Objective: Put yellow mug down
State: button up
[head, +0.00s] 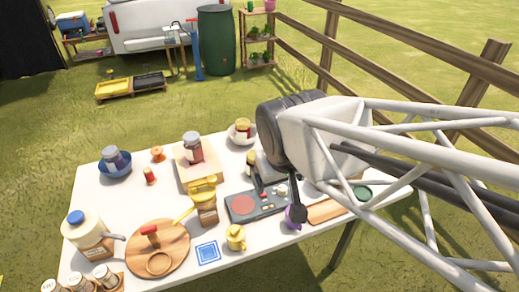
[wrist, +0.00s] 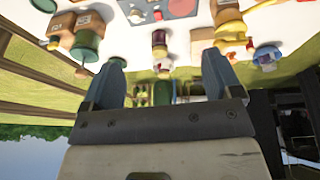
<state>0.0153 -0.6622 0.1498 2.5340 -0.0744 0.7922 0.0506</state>
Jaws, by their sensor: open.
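The yellow mug (head: 236,237) stands upright on the white table (head: 285,245) near its front edge, just right of a blue patterned coaster (head: 208,253). My gripper (head: 278,200) is above the table to the right of the mug and higher up, over the grey cooking plate. Nothing is seen between its dark fingers. In the wrist view my gripper (wrist: 162,85) has its two fingers wide apart, with no object held. I cannot make out the yellow mug in the wrist view.
The cooking plate (head: 256,203) with a red burner lies behind the mug. A purple mug (head: 292,219) is partly hidden by a finger. A round wooden board (head: 172,262), a yellow pan (head: 185,216) and jars crowd the left. A wooden fence (head: 400,50) runs behind.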

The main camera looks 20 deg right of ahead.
jog(key=shift+s+a+r+g+y, duration=0.15)
jog(key=shift+s+r+g, duration=0.1)
jog(key=shift+r, duration=0.2)
jog(key=shift+s+a+r+g+y, duration=0.1)
jog(key=shift+s+a+r+g, duration=0.1)
jog(key=shift+r, duration=0.2)
jog(key=shift+s+a+r+g+y, duration=0.15)
jog(key=shift+s+r, duration=0.1)
jog(key=shift+r, duration=0.2)
